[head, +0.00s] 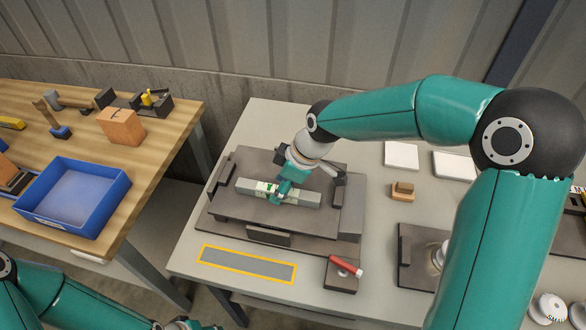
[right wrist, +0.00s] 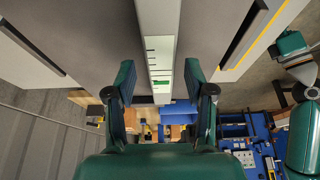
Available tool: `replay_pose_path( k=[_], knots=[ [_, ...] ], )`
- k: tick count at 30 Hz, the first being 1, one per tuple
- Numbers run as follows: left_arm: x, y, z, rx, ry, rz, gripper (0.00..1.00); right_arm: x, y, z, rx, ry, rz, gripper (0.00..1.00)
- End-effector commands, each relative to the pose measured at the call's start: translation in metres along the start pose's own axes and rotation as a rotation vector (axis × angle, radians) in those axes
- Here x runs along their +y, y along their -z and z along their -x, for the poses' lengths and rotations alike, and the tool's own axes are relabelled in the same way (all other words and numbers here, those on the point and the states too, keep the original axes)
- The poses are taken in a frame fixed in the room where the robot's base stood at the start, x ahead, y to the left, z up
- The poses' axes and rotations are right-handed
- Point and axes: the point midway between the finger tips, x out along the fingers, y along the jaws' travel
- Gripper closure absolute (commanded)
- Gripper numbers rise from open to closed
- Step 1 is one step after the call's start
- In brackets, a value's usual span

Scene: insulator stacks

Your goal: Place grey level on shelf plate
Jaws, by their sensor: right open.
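The grey level (head: 308,198), a long bar with a green vial section, appears to lie on the dark raised shelf plate (head: 252,166) in the head view. My right gripper (head: 284,192) is open over the middle of the level, with its fingers at the bar's sides. In the right wrist view the level (right wrist: 158,40) runs up between the two spread green fingers, with a gap on each side. Whether the fingertips touch it is hidden. My left gripper (head: 188,325) shows only in part at the bottom edge of the head view.
A yellow-outlined grey strip (head: 245,264) lies in front of the plate. A red-handled tool (head: 345,265) rests on a dark block beside it. White boxes (head: 401,155) and a small wooden block (head: 402,191) stand to the right. A blue tray (head: 75,195) sits on the wooden bench.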

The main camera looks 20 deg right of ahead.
Motion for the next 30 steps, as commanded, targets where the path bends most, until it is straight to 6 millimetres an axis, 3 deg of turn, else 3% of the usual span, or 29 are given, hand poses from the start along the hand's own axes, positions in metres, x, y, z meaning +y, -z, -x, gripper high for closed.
replay_pose_path(
  k=[15, 21, 30],
  knots=[
    [-0.003, 0.0, -0.007, 0.0, 0.0, 0.0, 0.6, 0.001, 0.0, 0.094, 0.003, -0.004, -0.001, 0.46],
    [-0.003, 0.0, -0.008, 0.0, 0.0, 0.0, 0.6, 0.0, -0.001, 0.107, 0.001, -0.001, -0.001, 0.46],
    [-0.003, 0.0, -0.008, 0.0, 0.0, 0.0, 0.6, 0.0, -0.001, 0.108, 0.0, -0.001, -0.001, 0.46]
  ],
)
